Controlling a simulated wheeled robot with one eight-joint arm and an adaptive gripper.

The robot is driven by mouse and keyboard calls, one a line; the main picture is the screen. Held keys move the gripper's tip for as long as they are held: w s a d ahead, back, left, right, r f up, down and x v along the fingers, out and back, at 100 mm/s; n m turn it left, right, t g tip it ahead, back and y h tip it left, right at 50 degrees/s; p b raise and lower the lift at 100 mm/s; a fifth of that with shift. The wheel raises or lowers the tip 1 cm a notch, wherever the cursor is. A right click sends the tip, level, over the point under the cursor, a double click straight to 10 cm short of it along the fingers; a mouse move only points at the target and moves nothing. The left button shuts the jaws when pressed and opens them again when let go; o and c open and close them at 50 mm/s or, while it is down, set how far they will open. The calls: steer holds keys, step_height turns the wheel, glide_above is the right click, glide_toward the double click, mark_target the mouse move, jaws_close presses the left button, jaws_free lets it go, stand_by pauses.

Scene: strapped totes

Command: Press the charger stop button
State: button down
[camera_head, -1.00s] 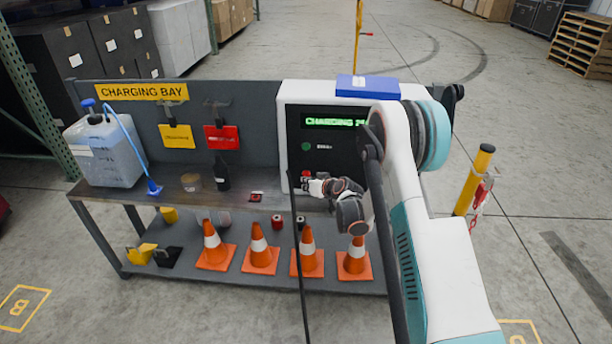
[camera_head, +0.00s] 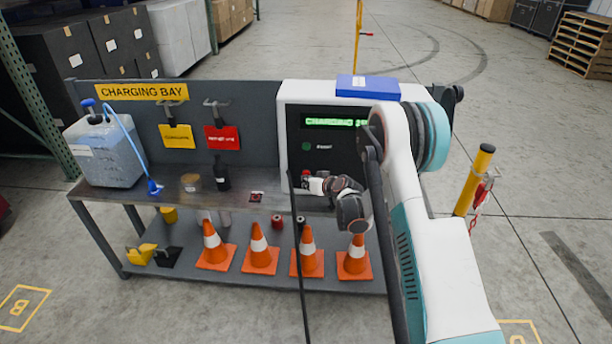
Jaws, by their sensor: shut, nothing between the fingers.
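The charger (camera_head: 293,125) is a white cabinet with a black front panel at the right end of the bench. Its green display (camera_head: 334,122) reads "CHARGING" and part of a number. A green button (camera_head: 306,147) sits below the display. A red button (camera_head: 306,173) sits lower on the panel, partly hidden behind my gripper. My gripper (camera_head: 307,183) is shut and empty, its tips just in front of and below the red button. I cannot tell whether they touch it.
The bench (camera_head: 130,196) holds a translucent jug (camera_head: 103,155), a dark bottle (camera_head: 221,178) and a small red item (camera_head: 257,197). Several orange cones (camera_head: 260,250) stand on the lower shelf. A blue box (camera_head: 368,87) lies on the charger. A yellow post (camera_head: 475,180) stands at right.

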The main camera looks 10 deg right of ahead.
steer(key=shift+w+d, duration=0.1)
steer(key=shift+w, duration=0.3)
stand_by(0.5)
steer(key=shift+s, duration=0.1)
steer(key=shift+s+a, duration=0.25)
steer(key=shift+s, duration=0.45)
steer(key=shift+s+a, duration=0.25)
steer(key=shift+s, duration=0.55)
steer(key=shift+s+a, duration=0.25)
steer(key=shift+s, duration=0.55)
steer(key=shift+s+a, duration=0.25)
steer(key=shift+s, duration=0.55)
steer(key=shift+r, duration=0.1)
